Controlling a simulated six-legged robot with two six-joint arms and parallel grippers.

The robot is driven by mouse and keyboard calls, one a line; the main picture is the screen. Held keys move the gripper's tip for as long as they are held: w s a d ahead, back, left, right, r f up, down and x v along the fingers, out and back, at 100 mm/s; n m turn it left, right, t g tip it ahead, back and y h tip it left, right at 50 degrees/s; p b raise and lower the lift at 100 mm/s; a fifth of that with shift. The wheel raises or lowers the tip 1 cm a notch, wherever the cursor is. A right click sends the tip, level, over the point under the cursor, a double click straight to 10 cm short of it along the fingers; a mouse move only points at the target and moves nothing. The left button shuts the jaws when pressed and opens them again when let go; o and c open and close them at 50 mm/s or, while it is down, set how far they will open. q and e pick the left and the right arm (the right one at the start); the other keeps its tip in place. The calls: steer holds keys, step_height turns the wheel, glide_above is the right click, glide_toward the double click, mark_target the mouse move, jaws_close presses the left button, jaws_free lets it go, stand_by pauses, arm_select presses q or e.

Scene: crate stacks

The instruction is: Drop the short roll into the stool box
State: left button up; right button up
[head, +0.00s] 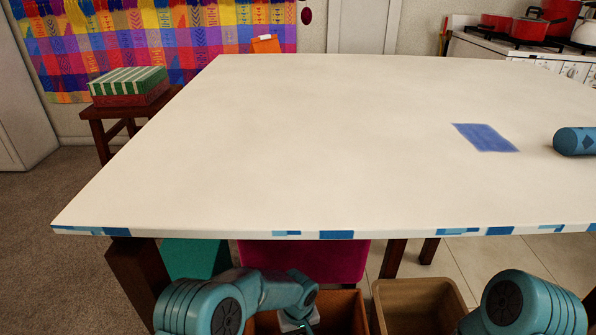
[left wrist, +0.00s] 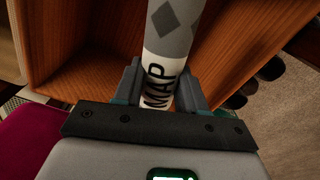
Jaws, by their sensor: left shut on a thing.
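My left gripper (left wrist: 160,88) is shut on a grey roll (left wrist: 172,35) with darker diamonds and a white band lettered MAP. The roll's far end runs out of the left wrist view, so its length is hidden. Behind it is the inside of an orange-brown wooden crate (left wrist: 255,30). In the head view my left arm reaches down below the table's front edge, and the held roll cannot be made out there. The stool box (head: 130,84), green-and-white striped above red, sits on a dark wooden stool (head: 103,114) at the far left. My right gripper is out of view.
The cream table (head: 300,140) fills the middle, mostly bare. A blue roll (head: 575,141) and a flat blue patch (head: 486,138) lie at its right. Below its front edge are the wooden crate (head: 348,305), a tan bin (head: 415,290) and a magenta object (head: 310,258).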

arm_select(q)
steer(key=shift+f, duration=0.55)
steer(key=o, duration=1.2)
steer(key=shift+r, duration=0.15)
step_height(320, 180, up, 12)
steer(key=p, duration=0.4)
steer(key=shift+s, duration=0.1)
